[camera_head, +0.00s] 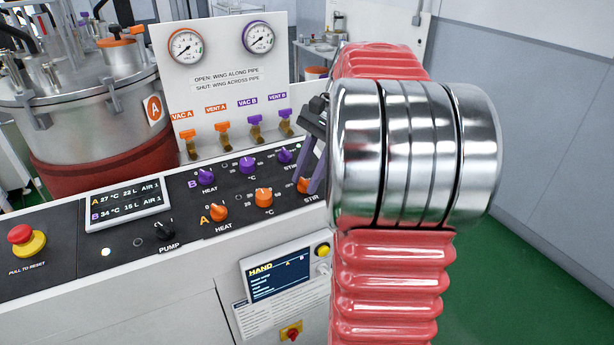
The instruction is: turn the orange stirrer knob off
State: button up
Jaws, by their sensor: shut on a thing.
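The orange stirrer knob (302,185) is at the right end of the front, orange row on the black control panel, above a "STIR" label. It is partly hidden by my gripper. My gripper (310,188) reaches down from the upper right, and its purple-grey fingers are shut on this knob. My large silver and red arm covers the panel's right end. Which way the knob points cannot be told.
Close by are the orange temperature knob (264,197), the orange heat knob (218,212) and the purple stirrer knob (284,155). Valve handles and two gauges stand behind. A red emergency button (21,234) is at far left. A steel vessel (90,105) stands back left.

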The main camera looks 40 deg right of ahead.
jog(key=n, duration=0.1)
jog(key=n+g, duration=0.1)
jog(key=n, duration=0.3)
jog(key=shift+w+g, duration=0.25)
jog(key=shift+g, duration=0.15)
jog(key=shift+r, duration=0.1)
jog(key=o, duration=1.1)
jog(key=shift+c, duration=0.2)
jog(key=v, duration=1.3)
jog(key=shift+r, duration=0.35)
jog(key=shift+w+a, duration=0.1)
